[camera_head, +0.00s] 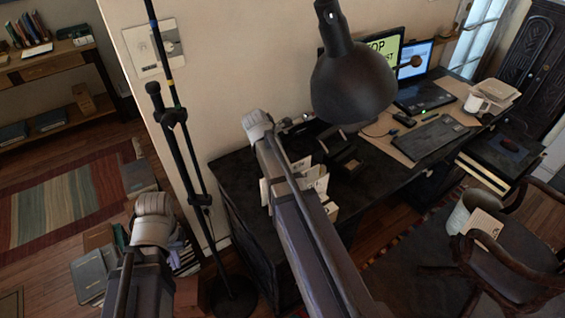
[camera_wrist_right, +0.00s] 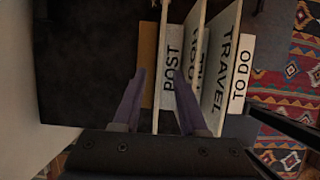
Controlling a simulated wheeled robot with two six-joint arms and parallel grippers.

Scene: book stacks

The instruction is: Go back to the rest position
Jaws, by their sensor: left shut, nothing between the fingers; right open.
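My left arm (camera_head: 152,235) comes in at the lower left of the head view, beside the black stand. Its gripper is shut and empty, with its fingertips hard to make out. My right arm (camera_head: 300,220) reaches across the middle of the head view, and its gripper is not clear there. In the right wrist view my right gripper (camera_wrist_right: 160,78) is open. Its two fingers are apart in front of a white file holder (camera_wrist_right: 228,60) with dividers marked POST, TRAVEL and TO DO. I cannot tell whether the fingers touch it. The holder also shows in the head view (camera_head: 318,181), partly behind my right arm.
A black desk (camera_head: 240,175) carries a laptop (camera_head: 420,93), a keyboard (camera_head: 428,138) and a white mug (camera_head: 476,102). A black lamp (camera_head: 352,85) hangs in front. A black stand (camera_head: 190,165) rises near my left arm. Books (camera_head: 92,272) lie on the floor. A wooden chair (camera_head: 500,265) stands right.

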